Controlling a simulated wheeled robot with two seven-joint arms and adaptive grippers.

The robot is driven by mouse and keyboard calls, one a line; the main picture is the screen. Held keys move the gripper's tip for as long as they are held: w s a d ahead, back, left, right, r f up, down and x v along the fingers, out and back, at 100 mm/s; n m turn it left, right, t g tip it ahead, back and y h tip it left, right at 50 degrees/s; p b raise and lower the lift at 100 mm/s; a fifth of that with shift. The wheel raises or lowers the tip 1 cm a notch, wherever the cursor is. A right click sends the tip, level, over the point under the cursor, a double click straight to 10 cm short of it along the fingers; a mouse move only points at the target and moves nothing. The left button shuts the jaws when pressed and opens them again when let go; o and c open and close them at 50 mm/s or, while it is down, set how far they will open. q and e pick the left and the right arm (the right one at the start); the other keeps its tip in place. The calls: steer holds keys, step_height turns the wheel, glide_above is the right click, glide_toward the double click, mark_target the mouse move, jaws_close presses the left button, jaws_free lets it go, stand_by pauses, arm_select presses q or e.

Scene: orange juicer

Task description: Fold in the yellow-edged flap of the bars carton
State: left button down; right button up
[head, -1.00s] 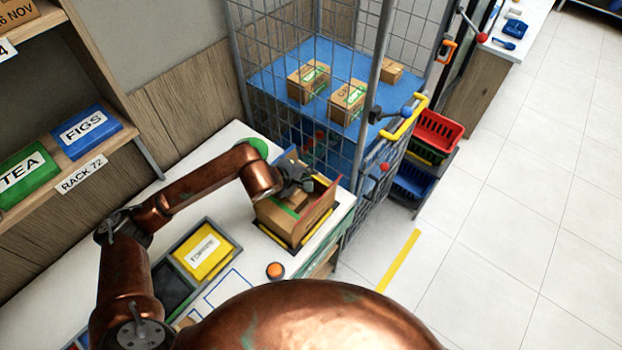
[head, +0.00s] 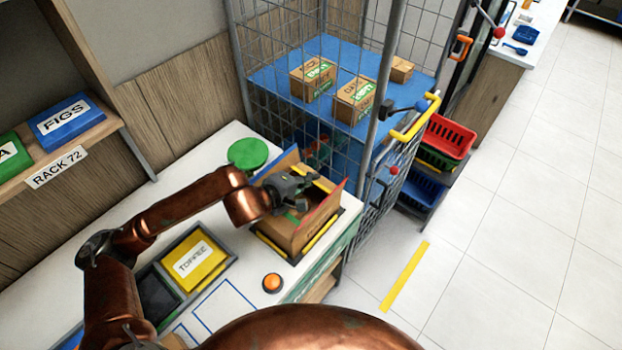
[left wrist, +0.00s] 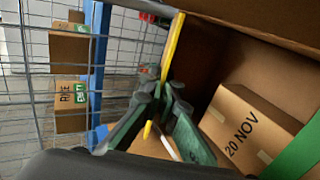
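The bars carton (head: 291,238) stands open on the white worktop. Its red-edged flap (head: 324,209) stands up at the right. The yellow-edged flap (head: 322,183) is at the far side, partly hidden by my left gripper (head: 300,196), which is over the carton's opening. In the left wrist view the fingertips (left wrist: 161,90) are close together, overlapping the flap's yellow edge (left wrist: 173,45); the fingers look shut, with no clear grip on the flap. Inside the carton is a small box (left wrist: 246,128) marked "20 NOV". My right gripper is not in view.
A wire cage (head: 290,80) with a blue shelf of small cartons stands behind the carton. A green disc (head: 248,153) lies to the left. An orange button (head: 272,282) and a yellow-topped tray (head: 198,255) are nearer. Stacked baskets (head: 440,135) stand to the right.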

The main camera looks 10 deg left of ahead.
arm_select(q)
steer(key=c, duration=2.2)
jaws_free()
steer(key=v, duration=1.2)
steer(key=shift+w, duration=0.1)
